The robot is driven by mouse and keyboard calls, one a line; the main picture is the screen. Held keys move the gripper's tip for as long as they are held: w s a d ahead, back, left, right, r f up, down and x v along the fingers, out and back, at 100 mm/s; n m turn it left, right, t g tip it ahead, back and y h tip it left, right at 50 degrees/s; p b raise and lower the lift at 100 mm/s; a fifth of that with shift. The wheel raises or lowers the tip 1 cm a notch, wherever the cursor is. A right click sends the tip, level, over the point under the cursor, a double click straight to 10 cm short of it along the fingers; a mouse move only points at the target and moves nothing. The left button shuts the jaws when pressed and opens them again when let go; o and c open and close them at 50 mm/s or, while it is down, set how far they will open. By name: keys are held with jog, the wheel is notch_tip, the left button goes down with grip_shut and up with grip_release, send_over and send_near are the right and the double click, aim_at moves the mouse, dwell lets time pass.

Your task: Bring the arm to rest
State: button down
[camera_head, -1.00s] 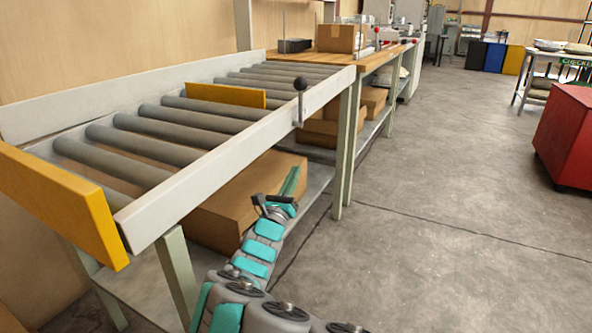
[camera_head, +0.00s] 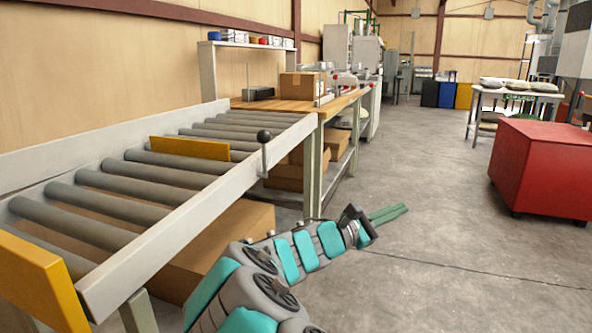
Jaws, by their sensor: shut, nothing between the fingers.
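My gripper (camera_head: 390,213) is at the end of my grey and teal arm, in the lower middle of the head view. Its green fingers lie together and point right, with nothing between them. It is over the open concrete floor, to the right of the roller conveyor (camera_head: 215,205), and apart from it in the picture. My arm reaches up from the bottom edge and hides part of the floor and a cardboard box under the conveyor.
The conveyor has a yellow stop plate (camera_head: 190,147) and a black-knobbed lever (camera_head: 264,138). Beyond it, a wooden bench (camera_head: 345,100) holds a cardboard box (camera_head: 300,86). A red cabinet (camera_head: 545,168) stands at right; a table with pillows (camera_head: 517,92) is behind. The middle floor is clear.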

jog(key=s+d+f+m+g+y+p, duration=0.1)
jog(key=s+d+m+g+y, duration=0.1)
jog(key=s+d+m+g, duration=0.55)
jog(key=s+d+f+m+g+y+p, duration=0.1)
jog(key=s+f+m+y, duration=0.15)
jog(key=s, duration=0.55)
jog(key=s+f+m+y, duration=0.1)
jog(key=s+f+y, duration=0.25)
jog(key=s, duration=0.35)
jog(key=s+a+f+m+y+p, duration=0.1)
jog(key=s+a+f+m+y, duration=0.1)
jog(key=s+a+y, duration=0.3)
jog(key=s+a+f+m+g+y+p, duration=0.1)
jog(key=s+a+f+m+y, duration=0.2)
jog(key=s+a, duration=0.7)
jog(key=shift+s+f+y, duration=0.85)
jog(key=shift+s+y, duration=0.15)
jog(key=shift+s, duration=0.25)
